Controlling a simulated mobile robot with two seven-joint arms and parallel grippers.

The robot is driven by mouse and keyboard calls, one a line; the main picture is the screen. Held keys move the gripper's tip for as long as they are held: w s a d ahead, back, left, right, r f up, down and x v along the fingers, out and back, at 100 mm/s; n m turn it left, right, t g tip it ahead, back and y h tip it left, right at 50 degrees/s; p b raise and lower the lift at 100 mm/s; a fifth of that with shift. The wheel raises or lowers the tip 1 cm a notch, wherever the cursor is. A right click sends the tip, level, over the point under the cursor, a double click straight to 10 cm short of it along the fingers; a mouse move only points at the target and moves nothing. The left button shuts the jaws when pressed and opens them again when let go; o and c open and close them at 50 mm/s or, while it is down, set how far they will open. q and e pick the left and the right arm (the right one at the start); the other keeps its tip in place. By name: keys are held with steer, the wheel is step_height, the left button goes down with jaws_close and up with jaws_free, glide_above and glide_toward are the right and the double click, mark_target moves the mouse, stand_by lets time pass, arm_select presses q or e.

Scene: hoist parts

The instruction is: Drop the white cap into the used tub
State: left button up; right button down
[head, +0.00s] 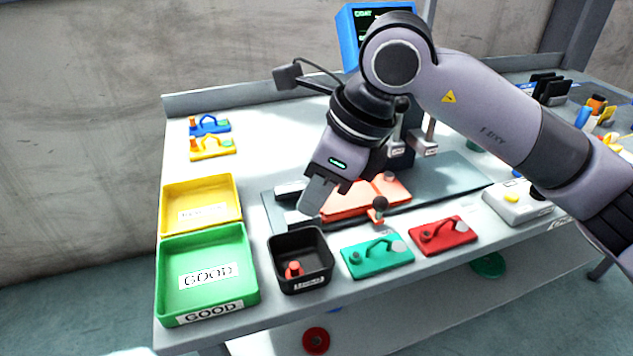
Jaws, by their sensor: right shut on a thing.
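My right gripper (316,198) reaches in from the upper right, pointing down and to the left. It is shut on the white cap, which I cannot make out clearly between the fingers. The gripper is above the front left part of the grey work plate, behind the used tub and higher than it. The used tub (286,246) is a small black open box at the table's front edge, its label too small to read surely. A red-orange cap (293,269) lies inside it. My left gripper is not in view.
A green GOOD tray (250,262) and a yellow tray (238,190) stand left of the tub. A teal plate (365,268) and a red plate (432,241) lie to its right. An orange plate (345,202) sits on the grey work plate (455,170), partly behind my gripper.

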steer(key=shift+f+b, duration=0.65)
steer(key=shift+f, duration=0.9)
steer(key=c, duration=1)
jaws_free()
steer(key=shift+v, duration=3.65)
